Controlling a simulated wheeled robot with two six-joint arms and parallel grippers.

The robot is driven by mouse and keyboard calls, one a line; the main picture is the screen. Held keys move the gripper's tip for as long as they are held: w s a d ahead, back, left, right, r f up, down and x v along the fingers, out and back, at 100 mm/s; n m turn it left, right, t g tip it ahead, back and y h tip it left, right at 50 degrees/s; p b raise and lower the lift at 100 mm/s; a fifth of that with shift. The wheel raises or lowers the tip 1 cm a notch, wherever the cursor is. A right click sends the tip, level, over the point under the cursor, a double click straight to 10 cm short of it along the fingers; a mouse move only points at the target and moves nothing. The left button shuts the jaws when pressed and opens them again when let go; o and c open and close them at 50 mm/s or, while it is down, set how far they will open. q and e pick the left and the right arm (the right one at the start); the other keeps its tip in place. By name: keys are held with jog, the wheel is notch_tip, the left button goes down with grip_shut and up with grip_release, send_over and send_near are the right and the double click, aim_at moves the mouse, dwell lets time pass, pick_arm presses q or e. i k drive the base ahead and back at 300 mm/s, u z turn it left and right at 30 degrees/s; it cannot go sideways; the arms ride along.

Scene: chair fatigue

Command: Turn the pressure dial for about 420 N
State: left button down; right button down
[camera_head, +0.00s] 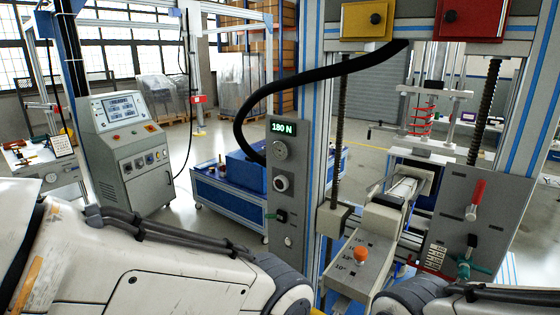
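A grey control panel (290,212) stands upright on the test frame, left of its front post. A small green display (283,129) at its top appears to read 180 N. Below it is a round grey dial (280,150), and lower a white round knob with a dark centre (281,183). I cannot tell for sure which one is the pressure dial. My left arm spans the lower left and ends below the panel, apart from the dial in the picture. My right arm shows at the lower right. Neither gripper is visible.
A thick black hose (318,76) arches over the panel's left side. A grey angled box with an orange knob (361,254) stands right of the panel. A side panel with a red-handled lever (476,195) is further right. A console with a screen (127,150) and a blue cart (225,202) stand behind.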

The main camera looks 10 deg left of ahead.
aim_at(281, 183)
jog(key=z, duration=0.05)
jog(key=k, duration=0.6)
jog(key=z, duration=0.2)
jog(key=i, duration=0.65)
jog(key=u, duration=0.75)
jog(key=i, duration=0.4)
jog(key=u, duration=0.45)
